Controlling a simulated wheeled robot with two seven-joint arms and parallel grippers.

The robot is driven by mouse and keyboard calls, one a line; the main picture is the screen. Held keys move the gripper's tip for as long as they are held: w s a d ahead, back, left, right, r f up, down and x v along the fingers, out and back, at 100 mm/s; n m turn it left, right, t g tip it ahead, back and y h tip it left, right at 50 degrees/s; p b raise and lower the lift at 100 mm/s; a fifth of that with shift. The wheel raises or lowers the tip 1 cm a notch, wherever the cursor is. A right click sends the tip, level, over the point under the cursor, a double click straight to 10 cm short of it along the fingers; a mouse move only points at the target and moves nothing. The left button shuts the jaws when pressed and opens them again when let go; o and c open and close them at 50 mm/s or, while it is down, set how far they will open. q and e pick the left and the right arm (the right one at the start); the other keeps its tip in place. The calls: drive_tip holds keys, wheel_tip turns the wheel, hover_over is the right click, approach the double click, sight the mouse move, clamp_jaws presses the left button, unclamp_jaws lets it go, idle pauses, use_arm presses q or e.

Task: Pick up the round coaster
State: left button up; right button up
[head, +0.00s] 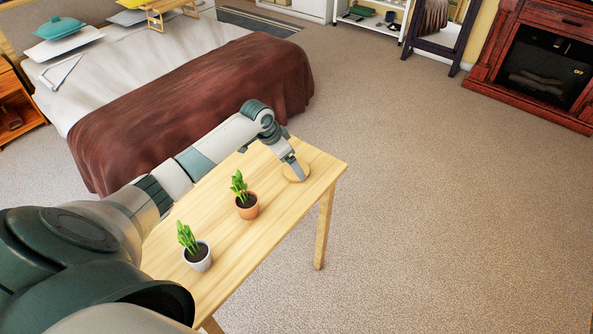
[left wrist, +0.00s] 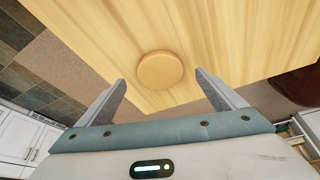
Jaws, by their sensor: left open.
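The round coaster (head: 298,172) is a flat tan wooden disc lying near the far right end of the wooden table (head: 226,262). In the left wrist view the coaster (left wrist: 160,70) lies on the tabletop, ahead of and between the two fingers. My left gripper (head: 297,176) points down at the coaster and partly covers it in the head view. In the left wrist view the left gripper (left wrist: 162,88) is open and empty, its fingers spread wider than the coaster. I cannot tell whether the fingertips touch the table. My right gripper is not in view.
A plant in a terracotta pot (head: 247,208) and a plant in a white pot (head: 199,258) stand on the table, near my left arm. A bed with a brown blanket (head: 190,95) is behind the table. Carpet to the right (head: 440,200) is clear.

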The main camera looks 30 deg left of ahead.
use_arm(q)
drive_tip(key=x, duration=0.1)
drive_tip(key=p+x, duration=0.1)
drive_tip(key=shift+w+d+f, duration=0.2)
drive_tip(key=shift+w+f, duration=0.05)
drive_tip(key=shift+w, duration=0.15)
drive_tip(key=shift+w+f, duration=0.2)
drive_tip(key=shift+f, duration=0.5)
drive_tip(key=c, duration=1.1)
